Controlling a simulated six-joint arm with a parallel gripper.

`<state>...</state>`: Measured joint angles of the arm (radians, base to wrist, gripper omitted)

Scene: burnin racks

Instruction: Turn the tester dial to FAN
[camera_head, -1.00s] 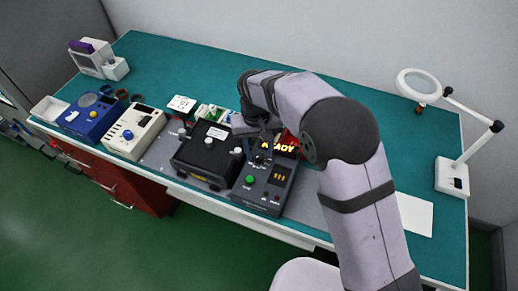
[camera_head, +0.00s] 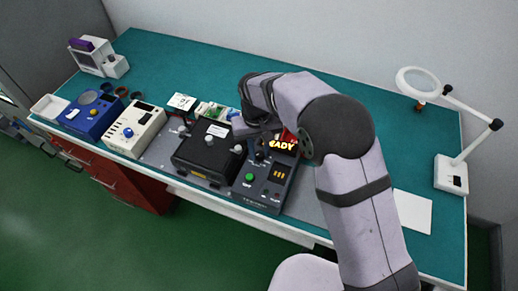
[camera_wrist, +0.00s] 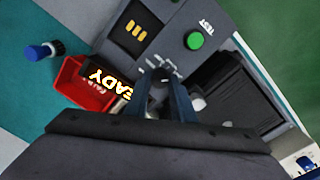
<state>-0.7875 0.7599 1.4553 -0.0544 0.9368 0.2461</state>
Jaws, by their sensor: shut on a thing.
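The tester is a dark grey box with a lit READY display, seen in the head view (camera_head: 280,196) and the wrist view (camera_wrist: 165,12). Its round green button (camera_wrist: 194,40) is marked TEST. The tester dial (camera_wrist: 160,74) is a dark knob beside white markings, mostly hidden between my fingers, so its setting and the words around it cannot be read. My gripper (camera_wrist: 161,84) is shut on the dial from above. In the head view the wrist and arm cover part of the display and the tester's back.
A black box with knobs (camera_head: 207,152) stands close left of the tester. A red bin (camera_wrist: 82,88) sits behind it. Further left are a cream device (camera_head: 133,133) and a blue device (camera_head: 92,118). A magnifier lamp (camera_head: 452,176) stands at the right. The back of the table is mostly clear.

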